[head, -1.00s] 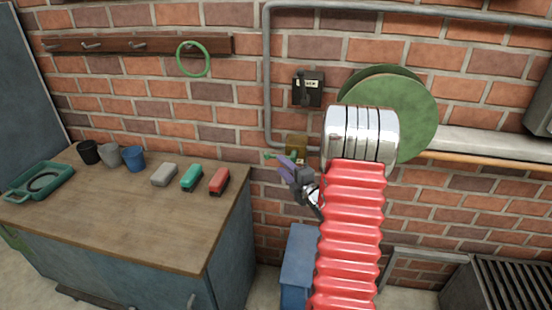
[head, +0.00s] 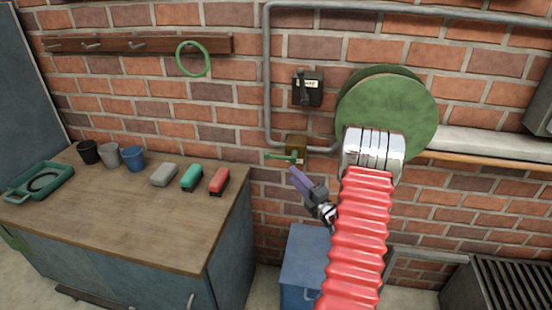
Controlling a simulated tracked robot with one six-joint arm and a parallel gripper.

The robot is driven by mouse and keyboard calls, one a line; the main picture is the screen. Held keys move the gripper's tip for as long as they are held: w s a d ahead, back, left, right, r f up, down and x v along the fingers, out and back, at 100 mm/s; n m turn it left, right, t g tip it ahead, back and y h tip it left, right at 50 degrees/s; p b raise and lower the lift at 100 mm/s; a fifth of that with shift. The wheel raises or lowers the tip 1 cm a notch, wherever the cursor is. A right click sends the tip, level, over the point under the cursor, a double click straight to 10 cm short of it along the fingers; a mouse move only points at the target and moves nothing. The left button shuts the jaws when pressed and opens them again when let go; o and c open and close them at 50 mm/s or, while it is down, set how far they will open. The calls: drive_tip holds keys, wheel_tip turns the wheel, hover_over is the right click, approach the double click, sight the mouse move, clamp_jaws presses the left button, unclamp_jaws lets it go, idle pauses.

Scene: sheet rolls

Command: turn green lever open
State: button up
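The green lever (head: 281,157) sticks out to the left from a small brass-coloured valve box (head: 297,145) on the grey pipe against the brick wall. It lies about level. My gripper (head: 294,172), with purple fingers, is just below and slightly right of the lever, pointing up and left towards it. A small gap shows between the fingertips and the lever in the picture. The fingers overlap from this angle, so their opening is hidden. My red ribbed arm with its silver joint stands right of the valve.
A black switch box (head: 308,88) is above the valve, and a green disc (head: 412,105) is behind my arm. A wooden-topped bench (head: 130,215) with cups and several blocks stands left. A blue box (head: 306,260) is below my gripper.

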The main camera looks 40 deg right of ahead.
sight(276, 158)
drive_tip(key=w, duration=0.4)
drive_tip(key=w+d+r, duration=0.1)
drive_tip(key=w, duration=0.7)
drive_tip(key=shift+w+d+r, duration=0.2)
drive_tip(key=shift+w+r, duration=0.05)
drive_tip(key=shift+r, duration=0.1)
clamp_jaws()
drive_tip(key=shift+a+f, duration=0.1)
